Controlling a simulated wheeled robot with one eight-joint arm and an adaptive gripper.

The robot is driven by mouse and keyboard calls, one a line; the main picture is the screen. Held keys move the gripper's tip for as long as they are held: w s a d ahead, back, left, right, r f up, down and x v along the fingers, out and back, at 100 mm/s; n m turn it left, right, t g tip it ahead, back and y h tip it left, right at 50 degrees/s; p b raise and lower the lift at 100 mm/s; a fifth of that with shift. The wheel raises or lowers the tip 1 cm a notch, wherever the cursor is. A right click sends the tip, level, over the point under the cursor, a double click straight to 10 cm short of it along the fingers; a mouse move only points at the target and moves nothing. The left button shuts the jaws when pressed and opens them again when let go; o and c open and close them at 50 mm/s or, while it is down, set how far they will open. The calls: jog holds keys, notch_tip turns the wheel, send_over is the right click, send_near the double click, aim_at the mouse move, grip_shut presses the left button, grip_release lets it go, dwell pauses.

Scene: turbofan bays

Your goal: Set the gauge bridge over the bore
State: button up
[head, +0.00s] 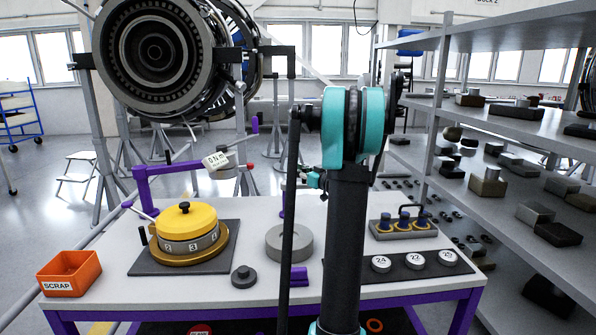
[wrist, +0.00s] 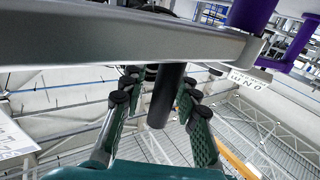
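No part in the head view can be clearly told as the gauge bridge. A grey ring with a central hole (head: 289,243) lies flat on the table, partly behind a dark rod. In the wrist view, a long grey bar (wrist: 120,42) crosses the top, close up. A black cylinder (wrist: 164,97) reaches from below it between the fingers of my gripper (wrist: 160,92). I cannot tell whether the bar is the bridge, or whether the fingers touch the cylinder. In the head view my gripper is largely hidden behind my turquoise and black arm.
A yellow-topped drum (head: 187,219) stands on a dark mat at left, beside a purple arm and a torque readout (head: 216,160). An orange scrap bin (head: 69,273), a dark knob (head: 244,276), a blue-plug rack (head: 404,229) and white numbered discs (head: 415,259) are also on the table.

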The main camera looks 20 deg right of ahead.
aim_at(300, 184)
jog(key=shift+c, duration=0.6)
grip_shut()
jog(key=shift+s+h, duration=0.15)
jog(key=shift+h, duration=0.15)
jog(key=m+h, duration=0.1)
jog(key=s+m+h, duration=0.1)
jog(key=h, duration=0.1)
jog(key=m+h, duration=0.1)
jog(key=h, duration=0.1)
jog(key=shift+s+a+m+t, duration=0.1)
jog(key=shift+s+m+t, duration=0.3)
jog(key=m+h, duration=0.1)
jog(key=h, duration=0.1)
jog(key=s+m+g+h, duration=0.1)
jog(key=m+h, duration=0.1)
jog(key=h, duration=0.1)
jog(key=s+m+h, duration=0.1)
jog(key=h, duration=0.1)
jog(key=shift+a+m+g, duration=0.3)
jog(key=shift+s+a+m+g+h, duration=0.5)
jog(key=shift+a+m+g+h, duration=0.05)
jog(key=shift+m+g+h, duration=1.15)
jog(key=shift+s+a+m+g+h, duration=0.55)
jog(key=shift+m+g+h, duration=0.95)
jog(key=shift+g+h, duration=0.3)
jog(key=shift+s+a+m+g+h, duration=0.5)
jog(key=shift+m+g+h, duration=1.1)
jog(key=shift+g, duration=0.3)
